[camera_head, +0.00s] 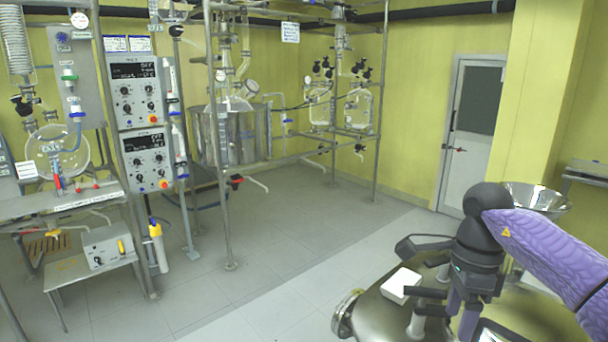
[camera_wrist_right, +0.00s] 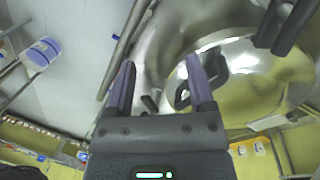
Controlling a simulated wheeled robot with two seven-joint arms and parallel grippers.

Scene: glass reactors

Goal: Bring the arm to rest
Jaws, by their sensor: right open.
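My right arm, in a purple sleeve, comes in from the right edge of the head view. Its dark gripper (camera_head: 462,316) points down over a rounded steel vessel top (camera_head: 375,315). In the right wrist view the two purple-grey fingers of the gripper (camera_wrist_right: 160,64) stand apart with nothing between them. The shiny steel surface (camera_wrist_right: 160,40) lies beyond them. I cannot tell whether the fingers touch any fitting on the vessel top. My left gripper does not show.
A white block (camera_head: 401,285) and dark fittings are on the vessel top close to the gripper. A steel bowl (camera_head: 536,197) stands behind the wrist. Control boxes (camera_head: 140,90) and glass reactors (camera_head: 340,105) on metal frames stand left and back. The middle floor (camera_head: 290,225) is clear.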

